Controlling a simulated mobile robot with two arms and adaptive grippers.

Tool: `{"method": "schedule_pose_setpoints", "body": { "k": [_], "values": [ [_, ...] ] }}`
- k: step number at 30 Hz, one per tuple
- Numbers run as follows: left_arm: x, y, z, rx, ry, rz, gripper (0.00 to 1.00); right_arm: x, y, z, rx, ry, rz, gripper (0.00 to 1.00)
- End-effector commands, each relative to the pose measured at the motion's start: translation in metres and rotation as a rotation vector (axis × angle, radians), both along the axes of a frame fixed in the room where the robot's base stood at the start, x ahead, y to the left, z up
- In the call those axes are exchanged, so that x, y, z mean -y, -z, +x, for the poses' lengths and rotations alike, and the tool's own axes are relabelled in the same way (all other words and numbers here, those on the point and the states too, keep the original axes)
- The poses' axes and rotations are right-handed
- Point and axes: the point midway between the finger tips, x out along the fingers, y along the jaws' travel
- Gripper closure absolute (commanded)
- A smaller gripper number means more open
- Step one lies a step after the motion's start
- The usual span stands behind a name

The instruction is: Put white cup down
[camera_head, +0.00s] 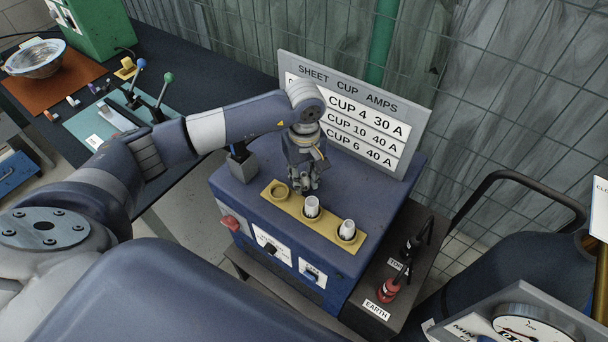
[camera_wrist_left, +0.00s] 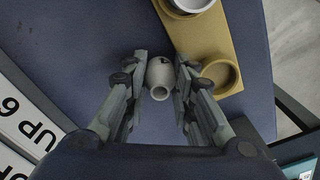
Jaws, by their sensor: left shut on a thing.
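My left gripper (camera_head: 306,182) hangs over the top of the blue box (camera_head: 378,190), just behind the yellow strip. The cup is beside the yellow strip (camera_wrist_left: 196,42), not in a hole. In the head view the fingers mostly hide it, and I cannot tell whether it touches the box. The strip's left hole (camera_head: 281,190) is empty. White cups stand in its middle hole (camera_head: 312,206) and right hole (camera_head: 347,229). My right gripper is out of view.
A sign (camera_head: 360,115) listing cups and amps stands along the back of the box. A red knob (camera_head: 229,222) sticks out at the front left. A dark stand with black and red plugs (camera_head: 387,290) is at the right. Wire mesh closes the back.

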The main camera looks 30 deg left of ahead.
Motion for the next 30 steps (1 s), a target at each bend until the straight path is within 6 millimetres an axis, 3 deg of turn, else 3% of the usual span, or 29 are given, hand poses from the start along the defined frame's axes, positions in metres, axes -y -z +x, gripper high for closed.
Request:
{"method": "schedule_pose_setpoints", "body": {
  "k": [6, 7, 9, 23, 30],
  "values": [
    [0.000, 0.004, 0.000, 0.001, 0.000, 0.001, 0.92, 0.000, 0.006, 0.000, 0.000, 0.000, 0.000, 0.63],
    [0.000, 0.003, 0.000, 0.000, 0.000, 0.000, 0.72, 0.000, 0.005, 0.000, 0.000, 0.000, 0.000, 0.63],
    [0.000, 0.002, 0.000, 0.000, 0.000, 0.000, 0.56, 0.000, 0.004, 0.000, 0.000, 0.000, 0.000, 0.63],
    [0.000, -0.004, 0.001, 0.002, 0.000, 0.000, 0.56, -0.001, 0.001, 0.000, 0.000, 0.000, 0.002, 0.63],
    [0.000, -0.049, 0.002, 0.009, 0.000, -0.001, 0.56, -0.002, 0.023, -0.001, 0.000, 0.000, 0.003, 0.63]
  ]
}}
